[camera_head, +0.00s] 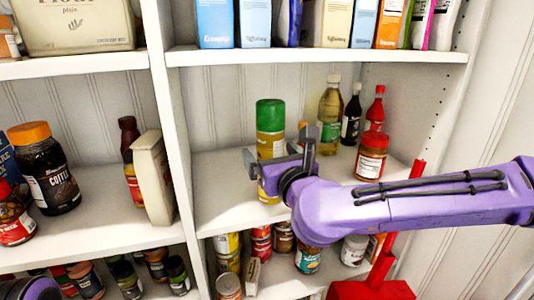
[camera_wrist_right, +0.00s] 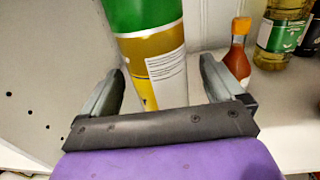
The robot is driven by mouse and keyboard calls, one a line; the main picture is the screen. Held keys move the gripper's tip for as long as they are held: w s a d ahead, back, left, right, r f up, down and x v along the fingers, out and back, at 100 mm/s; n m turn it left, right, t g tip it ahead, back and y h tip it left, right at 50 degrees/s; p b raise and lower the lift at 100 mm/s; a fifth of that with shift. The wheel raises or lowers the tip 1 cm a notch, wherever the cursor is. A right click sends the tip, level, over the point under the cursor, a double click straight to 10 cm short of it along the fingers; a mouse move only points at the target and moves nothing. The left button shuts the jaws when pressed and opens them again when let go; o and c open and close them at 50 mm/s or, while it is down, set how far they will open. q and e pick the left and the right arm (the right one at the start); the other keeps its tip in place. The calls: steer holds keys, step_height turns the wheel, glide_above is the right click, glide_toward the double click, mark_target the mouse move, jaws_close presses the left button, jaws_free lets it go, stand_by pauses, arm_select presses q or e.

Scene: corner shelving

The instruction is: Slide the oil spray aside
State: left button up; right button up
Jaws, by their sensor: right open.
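The oil spray (camera_head: 270,117) is a tall yellow can with a green cap. It stands upright on the middle shelf, near the left divider. My right gripper (camera_head: 279,155) reaches in from the right and is open, its fingers at the can's two sides. In the right wrist view the oil spray (camera_wrist_right: 155,62) stands between the open fingers (camera_wrist_right: 162,75), with a gap visible at each side. The gripper hides part of the can's lower body in the head view. Only a purple piece of my left arm shows at the bottom left corner.
An oil bottle (camera_head: 329,115), a dark bottle (camera_head: 351,118), a red-capped sauce bottle (camera_head: 375,108) and a red-lidded jar (camera_head: 371,157) stand to the right. The left divider (camera_head: 172,120) is close to the can. Bare shelf (camera_head: 225,205) lies in front.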

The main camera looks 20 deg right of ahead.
steer(key=s+b, duration=0.1)
steer(key=s, duration=0.6)
steer(key=shift+s+d+b, duration=0.25)
steer(key=shift+d+b, duration=0.05)
steer(key=shift+d, duration=0.05)
